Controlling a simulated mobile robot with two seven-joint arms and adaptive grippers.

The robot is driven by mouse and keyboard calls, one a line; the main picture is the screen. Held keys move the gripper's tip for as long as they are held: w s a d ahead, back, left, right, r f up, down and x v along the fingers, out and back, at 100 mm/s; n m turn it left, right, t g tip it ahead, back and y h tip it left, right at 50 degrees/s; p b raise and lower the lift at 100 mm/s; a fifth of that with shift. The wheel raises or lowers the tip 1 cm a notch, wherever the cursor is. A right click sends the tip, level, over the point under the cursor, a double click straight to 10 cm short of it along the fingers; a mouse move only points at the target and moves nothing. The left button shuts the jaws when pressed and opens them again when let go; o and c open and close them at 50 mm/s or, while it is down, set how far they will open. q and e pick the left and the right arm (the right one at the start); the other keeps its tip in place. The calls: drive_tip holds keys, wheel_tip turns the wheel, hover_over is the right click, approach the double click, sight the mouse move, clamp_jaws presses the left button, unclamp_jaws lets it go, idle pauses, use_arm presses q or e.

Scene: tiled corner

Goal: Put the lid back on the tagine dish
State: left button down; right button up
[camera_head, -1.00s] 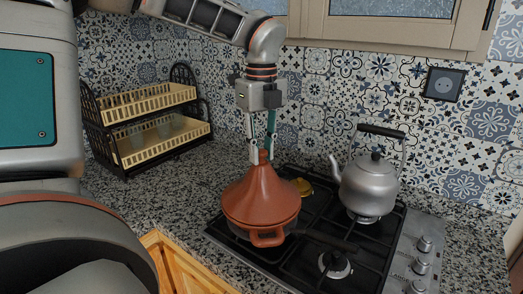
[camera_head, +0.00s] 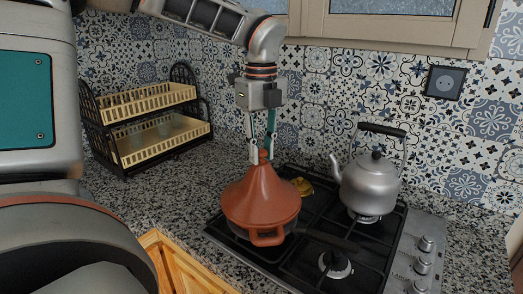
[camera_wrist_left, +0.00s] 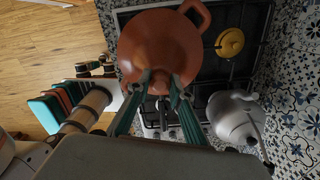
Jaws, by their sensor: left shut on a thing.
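The terracotta tagine lid (camera_head: 261,196), a wide cone with a knob on top, sits over the tagine dish on the left part of the hob. Of the dish, mainly a looped terracotta handle (camera_head: 267,237) shows at the front; the lid hides most of the rest. Whether the rim is fully seated cannot be told. My left gripper (camera_head: 261,155) points straight down and is shut on the lid's knob. The left wrist view shows its fingertips (camera_wrist_left: 160,82) on both sides of the knob, above the lid (camera_wrist_left: 158,42).
A grey kettle (camera_head: 369,185) stands on the hob's back right. A small yellow lid-like piece (camera_head: 302,187) lies behind the tagine. A dark pan-like handle (camera_head: 330,241) extends right of the tagine. A two-tier dish rack (camera_head: 160,141) stands at left. Speckled counter (camera_head: 165,190) lies clear between.

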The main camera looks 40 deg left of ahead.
use_arm(q)
drive_tip(key=shift+f+b, duration=0.1)
drive_tip(key=shift+b, duration=0.2)
idle(1.1)
drive_tip(key=c, duration=1.7)
unclamp_jaws()
drive_tip(key=o, duration=0.5)
drive_tip(key=shift+c, duration=0.2)
drive_tip(key=shift+r+p, duration=2.35)
drive_tip(key=shift+r, duration=1.25)
drive_tip(key=shift+f, duration=0.1)
